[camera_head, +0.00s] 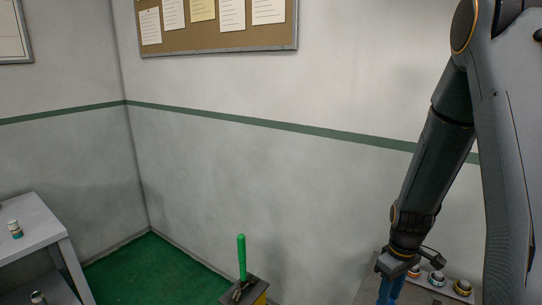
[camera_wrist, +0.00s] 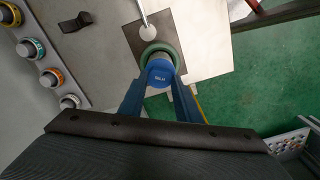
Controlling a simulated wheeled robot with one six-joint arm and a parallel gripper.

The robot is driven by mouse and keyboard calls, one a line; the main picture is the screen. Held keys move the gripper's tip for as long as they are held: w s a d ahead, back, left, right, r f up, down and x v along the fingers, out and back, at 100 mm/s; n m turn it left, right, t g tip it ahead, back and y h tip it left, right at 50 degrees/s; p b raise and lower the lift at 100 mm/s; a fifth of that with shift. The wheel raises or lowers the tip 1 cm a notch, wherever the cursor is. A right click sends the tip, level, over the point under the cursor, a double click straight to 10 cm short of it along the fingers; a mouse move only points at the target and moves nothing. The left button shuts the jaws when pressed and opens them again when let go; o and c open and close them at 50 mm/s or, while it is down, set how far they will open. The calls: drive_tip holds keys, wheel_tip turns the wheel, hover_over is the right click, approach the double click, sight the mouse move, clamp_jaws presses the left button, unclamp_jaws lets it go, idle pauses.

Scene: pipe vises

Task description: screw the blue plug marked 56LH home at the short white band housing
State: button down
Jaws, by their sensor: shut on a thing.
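My gripper (camera_wrist: 160,80) is shut on the blue plug (camera_wrist: 159,74), whose round blue end faces the wrist camera. The lettering on it is small and appears to end in LH. Just beyond the plug is a round fitting with a grey-green ring (camera_wrist: 176,52) on a dark square plate. I cannot tell whether the plug touches this fitting or is apart from it. In the head view my gripper (camera_head: 390,290) is at the bottom edge, and its fingertips and the plug are cut off. I cannot single out the short white band housing with certainty.
Several round parts with coloured bands line a grey rail at left, including an orange-banded one (camera_wrist: 51,78) and a pale one (camera_wrist: 70,102). A white ball-ended rod (camera_wrist: 147,31) stands beside the fitting. A green-handled object (camera_head: 241,257) stands left of my arm.

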drive_tip(key=n, duration=0.7)
drive_tip(key=shift+n, duration=0.4)
drive_tip(key=n, duration=0.6)
drive_tip(key=shift+n, duration=0.3)
drive_tip(key=c, duration=1.4)
unclamp_jaws()
